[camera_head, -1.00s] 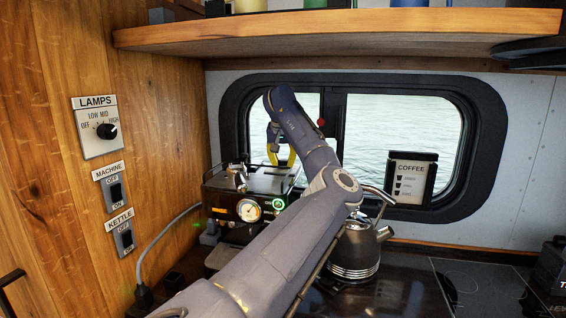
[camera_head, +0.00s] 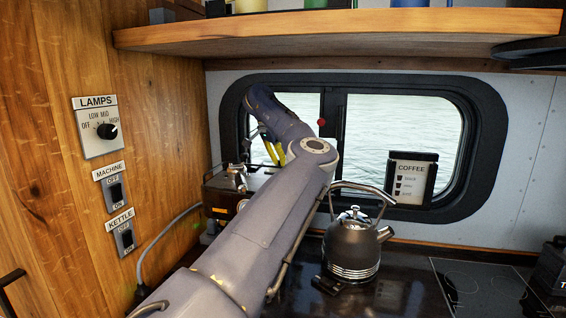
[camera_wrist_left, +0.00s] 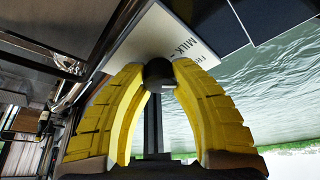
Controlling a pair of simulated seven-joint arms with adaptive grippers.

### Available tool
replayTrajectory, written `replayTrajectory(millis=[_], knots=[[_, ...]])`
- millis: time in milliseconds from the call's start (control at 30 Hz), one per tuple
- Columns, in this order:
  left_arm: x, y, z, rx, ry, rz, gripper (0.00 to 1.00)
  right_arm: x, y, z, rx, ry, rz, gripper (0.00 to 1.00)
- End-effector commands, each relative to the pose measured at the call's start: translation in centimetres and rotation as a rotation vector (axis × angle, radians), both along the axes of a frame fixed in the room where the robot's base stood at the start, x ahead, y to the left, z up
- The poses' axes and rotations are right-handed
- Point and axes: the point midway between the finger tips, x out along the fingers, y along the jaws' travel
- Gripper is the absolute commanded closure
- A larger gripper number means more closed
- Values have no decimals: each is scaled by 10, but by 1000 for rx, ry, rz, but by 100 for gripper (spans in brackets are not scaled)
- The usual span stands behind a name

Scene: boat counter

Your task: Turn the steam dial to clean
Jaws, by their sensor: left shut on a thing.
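My left gripper (camera_head: 274,153) has yellow fingers and is in front of the window, above the back of the coffee machine (camera_head: 216,194). In the left wrist view its fingertips (camera_wrist_left: 159,74) are shut on a dark round knob (camera_wrist_left: 158,70). A white plate (camera_wrist_left: 143,40) with the word MILK and a second, partly cut-off word is right behind the knob, so the knob looks like the steam dial. Its pointer and the other markings are hidden or out of view. In the head view my arm hides the dial and much of the machine. My right gripper is not in view.
A dark kettle (camera_head: 352,250) stands close to the right of my left arm. A wooden shelf (camera_head: 340,38) hangs above. The lamps dial (camera_head: 107,131), machine switch (camera_head: 117,192) and kettle switch (camera_head: 127,239) are on the left wall. A coffee card (camera_head: 411,178) stands by the window.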

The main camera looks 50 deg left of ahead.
Motion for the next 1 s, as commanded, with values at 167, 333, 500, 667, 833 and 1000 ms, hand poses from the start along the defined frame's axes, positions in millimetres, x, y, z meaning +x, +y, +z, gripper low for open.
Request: replayTrajectory(millis=[167,333,500,667,833,1000], knots=[[1,0,1,0,-6,-168,100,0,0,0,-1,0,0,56],[1,0,1,0,-5,-315,100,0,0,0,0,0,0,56],[1,0,1,0,-5,-439,100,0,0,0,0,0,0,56],[2,0,1,0,-4,-528,100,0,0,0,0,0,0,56],[2,-1,1,0,-4,-592,100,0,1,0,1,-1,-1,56],[2,-1,0,1,-3,-623,100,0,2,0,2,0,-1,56]])
